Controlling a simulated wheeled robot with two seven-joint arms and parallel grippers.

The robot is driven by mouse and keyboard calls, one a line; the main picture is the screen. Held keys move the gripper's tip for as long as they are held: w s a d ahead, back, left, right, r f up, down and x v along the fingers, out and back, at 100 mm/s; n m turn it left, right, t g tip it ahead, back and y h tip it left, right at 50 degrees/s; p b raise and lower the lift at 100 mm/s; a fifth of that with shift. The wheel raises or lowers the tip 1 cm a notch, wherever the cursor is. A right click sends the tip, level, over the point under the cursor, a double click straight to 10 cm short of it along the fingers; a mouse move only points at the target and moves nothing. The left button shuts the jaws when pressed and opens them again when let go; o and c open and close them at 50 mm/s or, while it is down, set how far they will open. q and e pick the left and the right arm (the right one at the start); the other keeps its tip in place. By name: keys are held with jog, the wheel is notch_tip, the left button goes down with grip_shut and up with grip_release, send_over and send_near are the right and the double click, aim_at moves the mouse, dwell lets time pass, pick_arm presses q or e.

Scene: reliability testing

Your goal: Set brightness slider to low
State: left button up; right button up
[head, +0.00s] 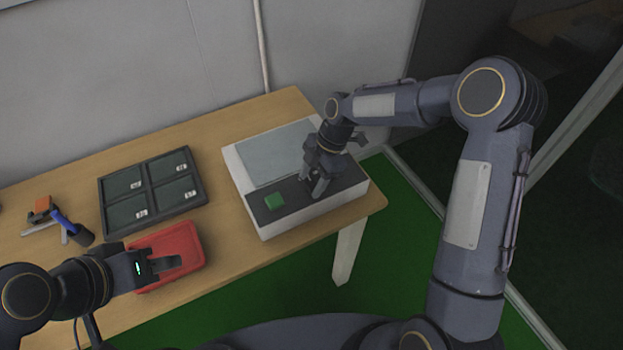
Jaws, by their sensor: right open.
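A white control box (307,217) stands at the right end of the wooden table. My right gripper (318,190) is over the right part of the dark strip, fingers pointing down and open. Whether it touches the strip I cannot tell. The brightness slider cannot be made out; the gripper covers part of the strip. My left gripper (178,265) is over the red tray (190,236); its jaw state is unclear.
A dark four-compartment tray (151,190) lies left of the control box. An orange and blue tool-like item (65,222) lies at the far left. The wooden table (222,255) has its right edge just past the box. A grey wall stands behind.

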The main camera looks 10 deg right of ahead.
jog(key=s+v, duration=0.1)
jog(key=v, duration=0.6)
jog(key=shift+w+r+b, duration=0.2)
jog(key=shift+w+b, duration=0.15)
jog(key=shift+w, duration=0.1)
jog(key=s+d+r+m+t, duration=0.3)
jog(key=s+d+r+m, duration=0.5)
jog(key=s+r+m, duration=0.25)
jog(key=s+d+m+t, duration=0.1)
jog(key=s+m+t, duration=0.1)
jog(key=s+m, duration=0.4)
jog(key=s+d+f+m+t, duration=0.1)
jog(key=s+m+t, duration=0.1)
jog(key=s+m, duration=0.5)
jog(key=shift+s+d+f, duration=0.3)
jog(key=shift+s+f, duration=0.05)
jog(key=shift+s, duration=1.15)
